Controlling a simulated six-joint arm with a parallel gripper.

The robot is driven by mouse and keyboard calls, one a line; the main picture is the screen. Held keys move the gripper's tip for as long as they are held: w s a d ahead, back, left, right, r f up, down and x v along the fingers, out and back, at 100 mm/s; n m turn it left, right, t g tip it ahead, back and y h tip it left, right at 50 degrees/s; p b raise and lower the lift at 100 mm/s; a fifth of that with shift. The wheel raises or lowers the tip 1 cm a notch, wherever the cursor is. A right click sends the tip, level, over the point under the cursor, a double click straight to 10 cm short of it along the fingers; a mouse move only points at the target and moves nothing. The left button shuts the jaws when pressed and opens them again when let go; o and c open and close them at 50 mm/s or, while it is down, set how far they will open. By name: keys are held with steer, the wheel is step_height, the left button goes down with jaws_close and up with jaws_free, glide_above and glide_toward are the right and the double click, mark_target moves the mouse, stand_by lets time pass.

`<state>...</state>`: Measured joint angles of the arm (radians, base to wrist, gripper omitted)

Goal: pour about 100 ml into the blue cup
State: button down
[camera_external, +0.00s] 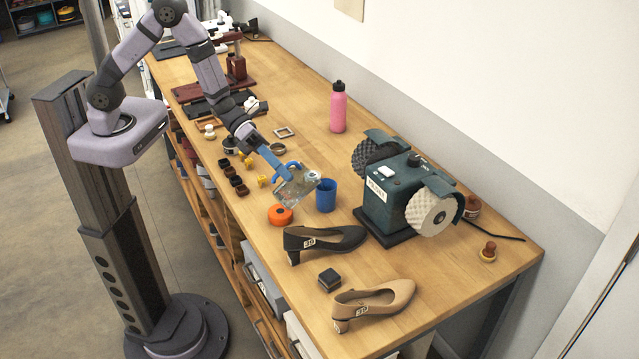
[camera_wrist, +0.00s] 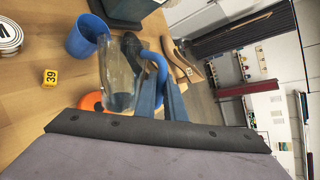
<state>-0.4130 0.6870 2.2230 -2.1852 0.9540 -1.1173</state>
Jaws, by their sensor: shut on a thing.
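The blue cup (camera_external: 326,197) stands upright on the bench, and it also shows in the wrist view (camera_wrist: 83,40). A clear jug (camera_external: 296,190) with a blue handle is held tilted, its right end close to the cup's rim. The jug shows in the wrist view (camera_wrist: 118,80) beside the cup. My gripper (camera_external: 275,160) is shut on the jug's handle; its blue fingers (camera_wrist: 160,98) show behind the jug in the wrist view. I cannot tell how much liquid is in the jug or the cup, and no stream is clearly visible.
An orange round item (camera_external: 280,215) lies below the jug. A black shoe (camera_external: 325,241) and a tan shoe (camera_external: 374,302) lie nearer the front. A green polishing machine (camera_external: 400,190) stands right of the cup. A pink bottle (camera_external: 338,108) stands behind. Small yellow tags and dark pots lie left.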

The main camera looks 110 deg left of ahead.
steer(key=b, duration=0.1)
steer(key=f+m+t+b, duration=0.1)
steer(key=b, duration=0.1)
steer(key=shift+s+d+f+y, duration=0.1)
steer(key=shift+s+d+y, duration=0.15)
steer(key=shift+d+y, duration=0.1)
steer(key=shift+s+d+r+b, duration=0.1)
steer(key=shift+s+r+b, duration=0.1)
steer(key=shift+b, duration=0.35)
steer(key=shift+r, duration=0.3)
steer(key=shift+f, duration=0.1)
steer(key=b, duration=0.2)
steer(key=shift+s+d+f+m+t+b, duration=0.2)
steer(key=shift+d+f+m+t+b, duration=0.1)
steer(key=shift+m+b, duration=0.1)
steer(key=shift+s+d+f+m+t+y+b, duration=0.15)
steer(key=shift+s+d+m+t+y+b, duration=0.15)
steer(key=shift+b, duration=0.95)
